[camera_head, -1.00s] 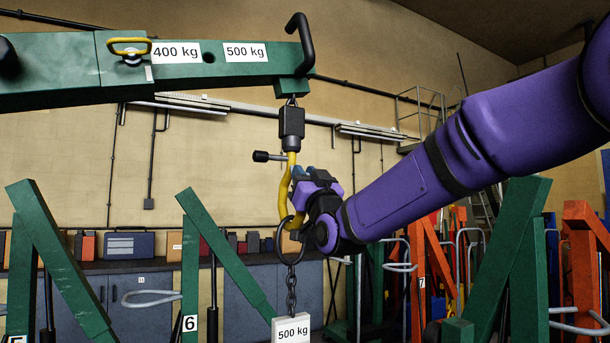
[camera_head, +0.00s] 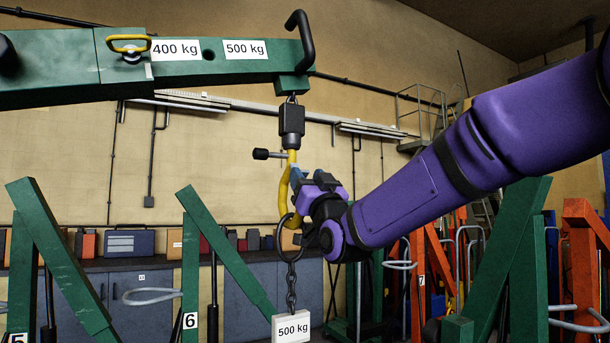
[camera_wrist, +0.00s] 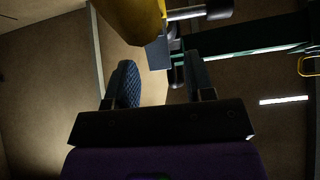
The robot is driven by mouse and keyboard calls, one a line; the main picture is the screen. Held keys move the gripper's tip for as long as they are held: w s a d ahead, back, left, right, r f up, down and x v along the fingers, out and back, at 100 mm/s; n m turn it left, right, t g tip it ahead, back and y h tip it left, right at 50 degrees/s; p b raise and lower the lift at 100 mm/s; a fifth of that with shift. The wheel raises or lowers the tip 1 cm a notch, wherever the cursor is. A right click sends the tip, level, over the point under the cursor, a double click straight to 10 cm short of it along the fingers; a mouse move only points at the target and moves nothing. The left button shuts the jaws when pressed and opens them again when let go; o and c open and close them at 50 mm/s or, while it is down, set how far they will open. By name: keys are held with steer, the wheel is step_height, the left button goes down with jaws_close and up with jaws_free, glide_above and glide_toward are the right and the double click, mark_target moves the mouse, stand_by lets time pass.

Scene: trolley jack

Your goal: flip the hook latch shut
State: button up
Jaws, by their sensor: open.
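The yellow hook (camera_head: 284,188) hangs below a black swivel block (camera_head: 292,120) at the tip of the green boom. A short bar with a black knob (camera_head: 262,154) sticks out to the left near the hook's top; it looks like the latch, swung outward. My gripper (camera_head: 298,177) is at the hook's right side, with its fingertips close to the hook; contact is unclear. In the wrist view, the hook (camera_wrist: 130,18) and the knobbed bar (camera_wrist: 205,11) lie beyond my open fingers (camera_wrist: 160,82), with nothing clearly between them. The hook's inner side is partly hidden.
A dark ring (camera_head: 287,232) hangs at the hook's lower part, with a chain and a white 500 kg weight (camera_head: 291,328) below. The green boom (camera_head: 200,68) crosses above. Green frame legs (camera_head: 228,255) stand lower down.

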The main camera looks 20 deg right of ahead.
steer(key=v, duration=0.8)
steer(key=shift+s+f, duration=0.25)
steer(key=shift+s, duration=0.05)
steer(key=shift+d, duration=0.1)
steer(key=s+d+f+m+g+h, duration=0.1)
steer(key=s+d+f+g, duration=0.4)
steer(key=s+f+g, duration=0.5)
steer(key=s+d+f+m+g+h, duration=0.1)
steer(key=s+d+f+g+h, duration=0.3)
steer(key=s+f+g, duration=0.6)
steer(key=s+f, duration=0.2)
steer(key=s, duration=0.3)
steer(key=shift+s+d, duration=0.25)
steer(key=shift+d, duration=0.1)
